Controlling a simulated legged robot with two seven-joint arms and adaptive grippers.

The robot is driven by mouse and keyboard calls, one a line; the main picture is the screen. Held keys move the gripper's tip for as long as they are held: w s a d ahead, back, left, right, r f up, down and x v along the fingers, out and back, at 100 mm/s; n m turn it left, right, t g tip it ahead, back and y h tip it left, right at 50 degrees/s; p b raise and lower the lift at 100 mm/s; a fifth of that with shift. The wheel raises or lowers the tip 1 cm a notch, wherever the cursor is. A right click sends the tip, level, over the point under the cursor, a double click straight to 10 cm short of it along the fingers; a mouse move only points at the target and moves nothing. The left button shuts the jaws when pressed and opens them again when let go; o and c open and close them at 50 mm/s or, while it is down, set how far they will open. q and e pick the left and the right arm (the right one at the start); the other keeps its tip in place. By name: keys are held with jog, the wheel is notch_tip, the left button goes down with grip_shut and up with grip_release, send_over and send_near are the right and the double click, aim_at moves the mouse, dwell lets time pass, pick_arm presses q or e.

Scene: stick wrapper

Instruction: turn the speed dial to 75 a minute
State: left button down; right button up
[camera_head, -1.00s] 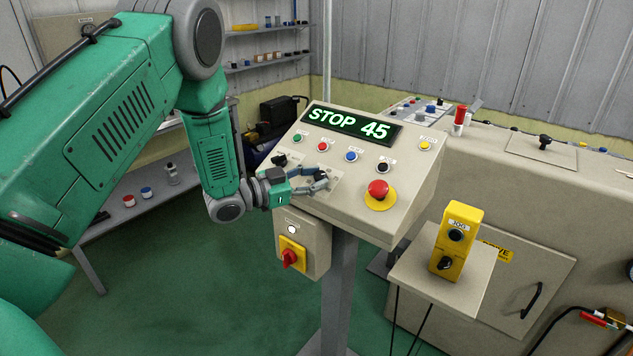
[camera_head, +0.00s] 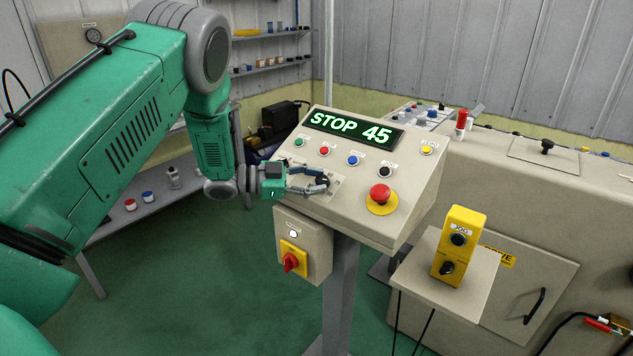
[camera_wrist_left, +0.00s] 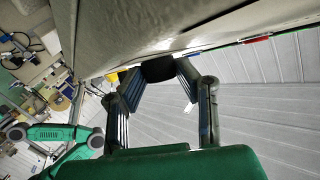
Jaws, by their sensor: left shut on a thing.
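The control panel (camera_head: 400,205) stands on a post, and its green display (camera_head: 350,128) reads STOP 45. My left gripper (camera_head: 320,184) is at the lower left of the sloped panel face, shut on a dark dial (camera_head: 323,181). In the left wrist view the dark dial (camera_wrist_left: 158,69) sits between the two fingertips, close against the panel. The fingers hide part of the dial, and its pointer and scale cannot be read. My right gripper is not in view.
Several push buttons line the panel above the gripper, with a red mushroom button (camera_head: 380,194) to its right. Another dark knob (camera_head: 281,160) is up and left. A red-and-yellow switch (camera_head: 292,259) hangs below. A yellow jog box (camera_head: 460,245) stands on a shelf at right.

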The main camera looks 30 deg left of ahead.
pick_arm(q)
jog(key=shift+w+r, duration=0.15)
jog(key=shift+r, duration=0.25)
jog(key=c, duration=1.2)
grip_release()
jog(key=shift+f, duration=0.15)
jog(key=shift+s+a+f, duration=0.1)
jog(key=shift+s+a, duration=0.05)
jog(key=shift+s, duration=0.1)
jog(key=v, duration=1.1)
jog(key=shift+s+a, duration=0.15)
jog(key=shift+a, duration=0.05)
